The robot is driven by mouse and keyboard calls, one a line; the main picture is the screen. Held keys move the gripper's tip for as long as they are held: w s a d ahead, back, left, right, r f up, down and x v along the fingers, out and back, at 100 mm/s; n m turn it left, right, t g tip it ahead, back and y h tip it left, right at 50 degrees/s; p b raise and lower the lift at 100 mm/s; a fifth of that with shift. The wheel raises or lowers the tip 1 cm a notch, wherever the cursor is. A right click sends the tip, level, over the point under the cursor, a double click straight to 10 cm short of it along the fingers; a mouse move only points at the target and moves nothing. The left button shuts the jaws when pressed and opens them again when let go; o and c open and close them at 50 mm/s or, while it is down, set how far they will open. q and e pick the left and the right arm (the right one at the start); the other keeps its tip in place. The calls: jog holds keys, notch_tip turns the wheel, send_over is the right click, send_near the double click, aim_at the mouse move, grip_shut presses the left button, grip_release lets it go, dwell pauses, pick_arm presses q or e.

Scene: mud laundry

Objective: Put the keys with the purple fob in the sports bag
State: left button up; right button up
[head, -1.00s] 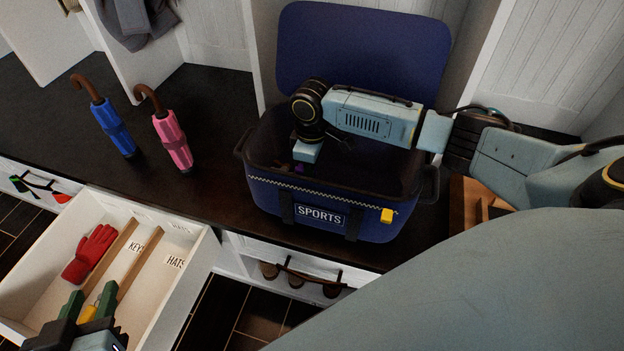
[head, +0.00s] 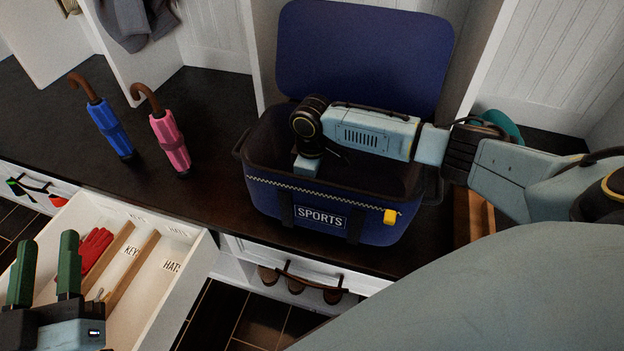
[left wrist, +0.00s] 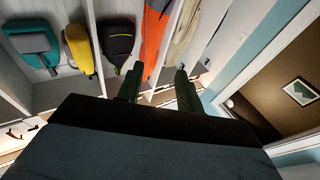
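The navy sports bag (head: 270,204) stands on the dark bench with its lid (head: 365,50) raised. My right arm reaches over it, and the right gripper (head: 307,167) points down into the bag. Its fingers are hidden inside, so I cannot see whether they hold anything. No purple fob shows now. A small metallic piece, perhaps keys (head: 98,294), lies in the open drawer's keys section. My left gripper (head: 48,252) is open and empty over the drawer's left part, fingers pointing up in the head view. In the left wrist view its fingers (left wrist: 158,82) are apart with nothing between them.
The open white drawer (head: 190,262) has wooden dividers and holds a red glove (head: 95,247). A wooden box (head: 472,215) is right of the bag.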

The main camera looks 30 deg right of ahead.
jog(key=shift+f, duration=0.1)
jog(key=o, duration=1)
pick_arm(q)
jog(key=shift+f, duration=0.2)
jog(key=shift+r, duration=0.1)
pick_arm(e)
jog(key=shift+r, duration=0.4)
notch_tip(320, 180, up, 2)
jog(key=shift+r+p, duration=0.25)
jog(key=shift+p, duration=0.65)
pick_arm(q)
jog(key=s+a+f+g+y+p, duration=0.2)
jog(key=s+a+f+g+y, duration=0.1)
jog(key=f+g, duration=0.65)
pick_arm(e)
notch_tip(320, 180, up, 3)
jog(key=shift+f, duration=0.15)
pick_arm(q)
jog(key=s+a+f+g+y+p, duration=0.1)
jog(key=s+a+f+g, duration=0.1)
jog(key=s+f+g, duration=0.1)
jog(key=s+a+f+n+g+y+p, duration=0.1)
jog(key=s+a+f+g, duration=0.2)
jog(key=s+f, duration=0.3)
jog(key=shift+s+f+g+p, duration=0.2)
jog(key=shift+s+g+p, duration=0.15)
jog(key=shift+s, duration=0.2)
pick_arm(e)
notch_tip(320, 180, up, 6)
jog(key=shift+r, duration=0.15)
